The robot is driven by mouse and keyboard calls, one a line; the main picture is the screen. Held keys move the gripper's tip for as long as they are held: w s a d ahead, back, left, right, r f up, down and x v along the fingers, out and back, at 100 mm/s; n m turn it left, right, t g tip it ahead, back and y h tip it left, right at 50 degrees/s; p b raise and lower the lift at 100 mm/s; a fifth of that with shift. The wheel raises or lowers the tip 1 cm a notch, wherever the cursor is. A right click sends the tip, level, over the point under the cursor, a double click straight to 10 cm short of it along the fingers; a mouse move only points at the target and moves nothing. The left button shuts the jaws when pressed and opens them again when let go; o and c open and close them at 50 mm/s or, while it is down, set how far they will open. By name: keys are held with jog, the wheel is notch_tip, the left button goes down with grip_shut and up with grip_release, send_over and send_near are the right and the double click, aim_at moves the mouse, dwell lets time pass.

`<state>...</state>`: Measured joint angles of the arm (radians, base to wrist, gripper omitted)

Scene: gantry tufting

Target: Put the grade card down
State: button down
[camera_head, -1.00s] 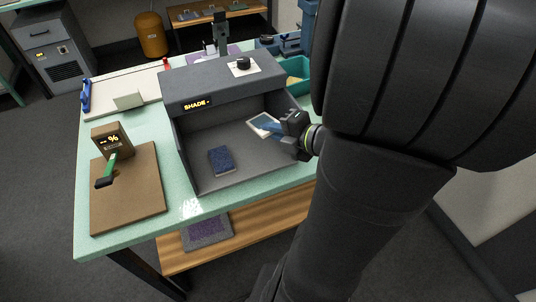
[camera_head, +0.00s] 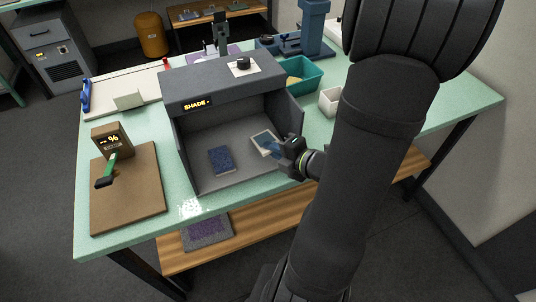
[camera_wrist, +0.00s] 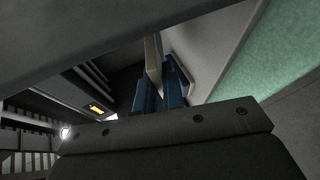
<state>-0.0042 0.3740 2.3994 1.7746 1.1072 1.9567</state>
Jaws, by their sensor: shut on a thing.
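The grade card (camera_head: 264,139), pale-edged with a blue-grey face, is inside the right part of the grey shade booth (camera_head: 197,172). My gripper (camera_head: 274,150) reaches in from the right and is shut on the card's near edge. In the wrist view, the blue fingers of my gripper (camera_wrist: 159,96) pinch the card (camera_wrist: 154,58), seen nearly edge-on. I cannot tell whether the card touches the booth floor. A dark blue carpet sample (camera_head: 221,161) lies flat on the booth floor, left of the card with a gap between.
The booth has side walls and a hood with a lit SHADE display (camera_head: 196,104); its front is open. Left are a brown board (camera_head: 125,200) and a meter box (camera_head: 112,139) with a green-handled tool. A teal bin (camera_head: 308,75) and white box (camera_head: 330,101) stand right of the booth.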

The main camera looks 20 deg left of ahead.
jog(key=shift+f, duration=1.5)
jog(key=c, duration=1.7)
grip_release()
jog(key=v, duration=0.8)
